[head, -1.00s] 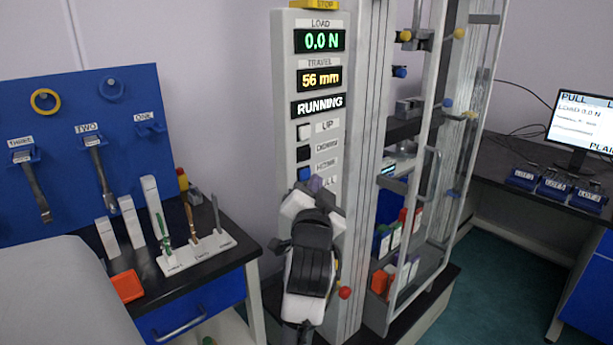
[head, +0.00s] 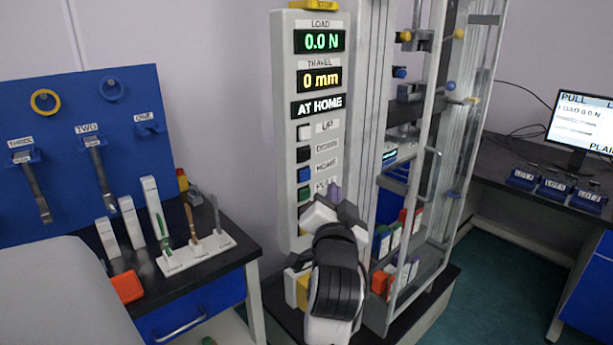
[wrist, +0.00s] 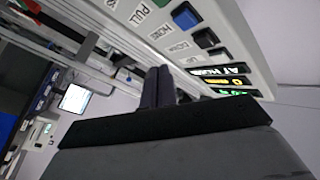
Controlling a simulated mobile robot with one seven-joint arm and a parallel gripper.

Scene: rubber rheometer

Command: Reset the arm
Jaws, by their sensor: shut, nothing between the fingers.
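The control panel (head: 318,160) of the test machine reads LOAD 0.0 N, TRAVEL 0 mm and AT HOME. Its buttons run down the left side: white UP (head: 304,132), black DOWN (head: 303,154), blue HOME (head: 304,174) and green PULL (head: 305,194). The blue button also shows in the wrist view (wrist: 185,16). My gripper (head: 335,194) is in front of the panel's lower right part, right of the button column, partly hidden by my wrist. In the wrist view its fingers (wrist: 158,86) are together and empty, apart from the buttons.
The machine's guarded frame (head: 430,150) stands right of the panel. A blue pegboard (head: 75,150) stands behind. A monitor (head: 581,125) is on the right bench.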

